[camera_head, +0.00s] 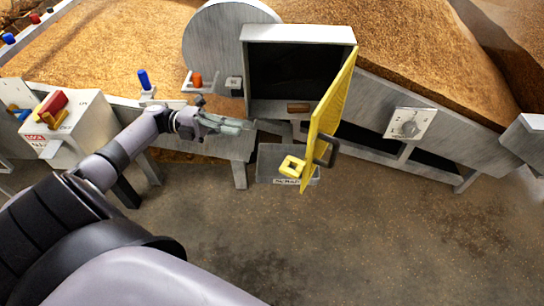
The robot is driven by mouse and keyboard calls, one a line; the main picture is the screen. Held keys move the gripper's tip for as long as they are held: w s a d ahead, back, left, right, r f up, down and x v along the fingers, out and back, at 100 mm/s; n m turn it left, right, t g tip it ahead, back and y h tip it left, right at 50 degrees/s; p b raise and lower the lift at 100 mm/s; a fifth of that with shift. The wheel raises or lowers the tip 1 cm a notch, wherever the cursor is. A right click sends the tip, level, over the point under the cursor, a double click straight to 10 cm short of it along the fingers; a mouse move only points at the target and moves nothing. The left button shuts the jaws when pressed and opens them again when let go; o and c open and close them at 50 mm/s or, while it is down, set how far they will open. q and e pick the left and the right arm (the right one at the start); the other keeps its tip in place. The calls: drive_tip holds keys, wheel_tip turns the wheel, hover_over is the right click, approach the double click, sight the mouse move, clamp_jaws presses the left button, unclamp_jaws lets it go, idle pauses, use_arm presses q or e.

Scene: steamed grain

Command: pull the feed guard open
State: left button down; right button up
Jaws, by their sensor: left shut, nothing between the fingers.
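The feed guard (330,112) is a yellow panel hinged at the right side of a grey metal box (299,33). It stands swung out from the box, so the dark opening (290,75) shows. A dark handle (326,152) sits on the guard near its lower end. My left gripper (248,125) is shut and empty, left of the guard and just below the box's lower left corner, apart from the handle. My right gripper is not in view.
A control box with a red switch (52,103) stands at left, a dial plate (409,123) at right. Blue (144,80) and orange (197,79) knobs rise nearby. The floor (400,240) is clear.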

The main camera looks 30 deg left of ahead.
use_arm(q)
drive_tip(key=s+d+r+m+g+p, duration=0.1)
drive_tip(key=s+d+m+g, duration=0.1)
drive_tip(key=d, duration=1.1)
drive_tip(key=shift+d+r+m+g, duration=0.25)
drive_tip(key=shift+d+m+g, duration=0.1)
drive_tip(key=shift+m+g, duration=0.7)
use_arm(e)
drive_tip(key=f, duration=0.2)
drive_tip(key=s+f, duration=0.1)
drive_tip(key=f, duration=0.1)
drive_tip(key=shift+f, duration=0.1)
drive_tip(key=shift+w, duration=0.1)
